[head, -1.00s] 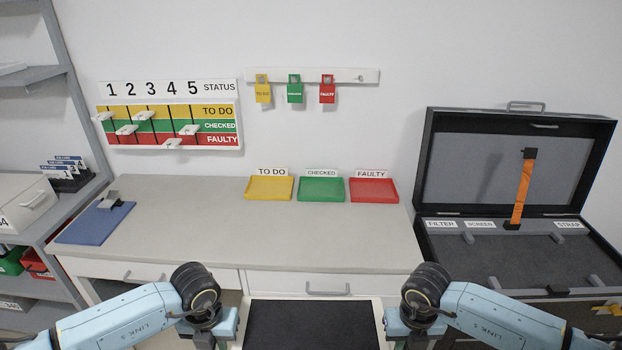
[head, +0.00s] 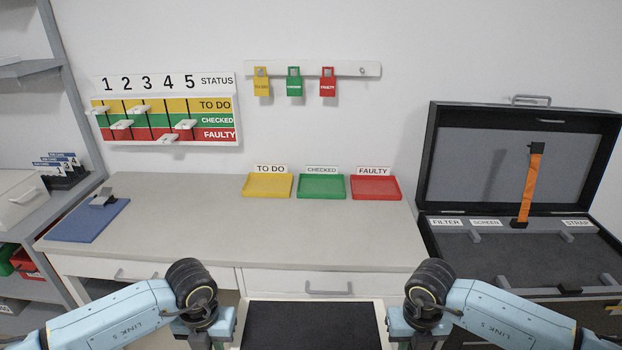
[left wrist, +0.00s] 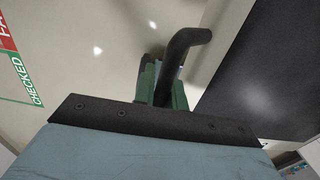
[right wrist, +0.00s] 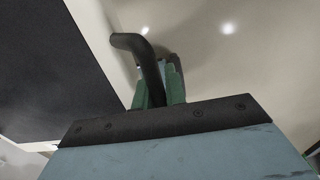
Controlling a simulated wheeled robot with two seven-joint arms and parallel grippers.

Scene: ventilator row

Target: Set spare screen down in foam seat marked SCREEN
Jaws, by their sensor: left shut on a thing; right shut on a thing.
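The spare screen (head: 312,326), a dark panel in a pale frame, is held level between my arms at the bottom centre of the head view, in front of the bench. My left gripper (left wrist: 163,88) is shut on a black bent handle (left wrist: 180,48) on the screen's left side. My right gripper (right wrist: 160,88) is shut on the matching handle (right wrist: 135,45) on its right side. The open black case (head: 515,255) stands at the right, with a SCREEN label (head: 486,223) along the back of its dark foam. The seat's exact outline is unclear.
An orange strap (head: 530,188) stands up at the case's back edge, between the SCREEN and STRAP labels. Yellow, green and red trays (head: 376,188) sit at the back of the bench (head: 220,230). A blue mat (head: 88,222) lies at its left. The bench middle is clear.

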